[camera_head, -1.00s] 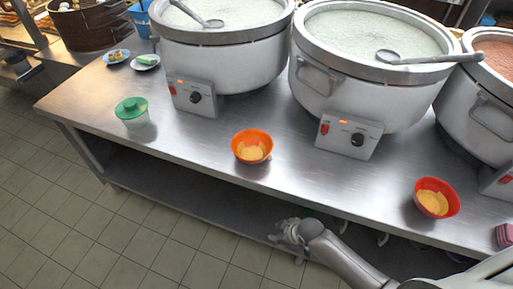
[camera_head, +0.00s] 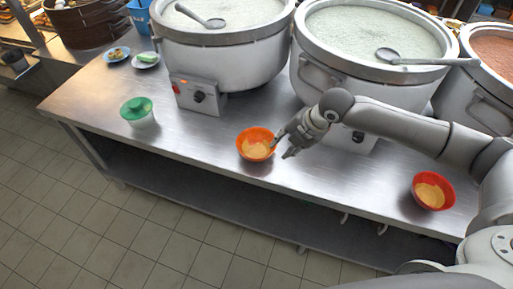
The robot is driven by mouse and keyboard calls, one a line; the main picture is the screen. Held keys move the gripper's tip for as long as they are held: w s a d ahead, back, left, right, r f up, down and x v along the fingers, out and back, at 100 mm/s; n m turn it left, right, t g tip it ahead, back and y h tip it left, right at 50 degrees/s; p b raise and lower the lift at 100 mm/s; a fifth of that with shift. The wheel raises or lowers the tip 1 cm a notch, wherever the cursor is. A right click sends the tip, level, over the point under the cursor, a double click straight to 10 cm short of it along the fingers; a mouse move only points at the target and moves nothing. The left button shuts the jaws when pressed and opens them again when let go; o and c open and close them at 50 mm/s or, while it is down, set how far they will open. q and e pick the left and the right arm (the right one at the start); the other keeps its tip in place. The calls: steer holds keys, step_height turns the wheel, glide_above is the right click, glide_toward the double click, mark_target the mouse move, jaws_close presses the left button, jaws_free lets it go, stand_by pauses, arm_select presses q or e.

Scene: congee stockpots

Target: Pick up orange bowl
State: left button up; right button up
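The orange bowl (camera_head: 242,147) stands upright on the steel table in the middle of the head view, with something pale orange inside it. My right gripper (camera_head: 283,146) is at the bowl's right side, its fingers pointing left and down. The fingers are spread apart, one by the bowl's right rim and one just right of it over the table. Whether a finger touches the rim, I cannot tell. My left gripper is out of view.
The steel table (camera_head: 190,139) has free room left of the bowl. A red-orange bowl (camera_head: 447,190) is at the right, below my arm. Large stockpots (camera_head: 225,62) with ladles line the back.

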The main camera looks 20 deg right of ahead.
mark_target(273, 150)
steer(key=w+f, duration=0.1)
steer(key=w+f+p, duration=0.1)
steer(key=f, duration=0.1)
steer(key=w+f, duration=0.1)
steer(key=f, duration=0.1)
steer(key=shift+w+a+f, duration=0.15)
steer(key=shift+a, duration=0.2)
steer(key=p+x, duration=0.1)
steer(key=x, duration=0.2)
steer(key=shift+w, duration=0.15)
steer(key=shift+w+a+f, duration=0.1)
steer(key=shift+w+f, duration=0.1)
steer(key=shift+f, duration=0.25)
jaws_close()
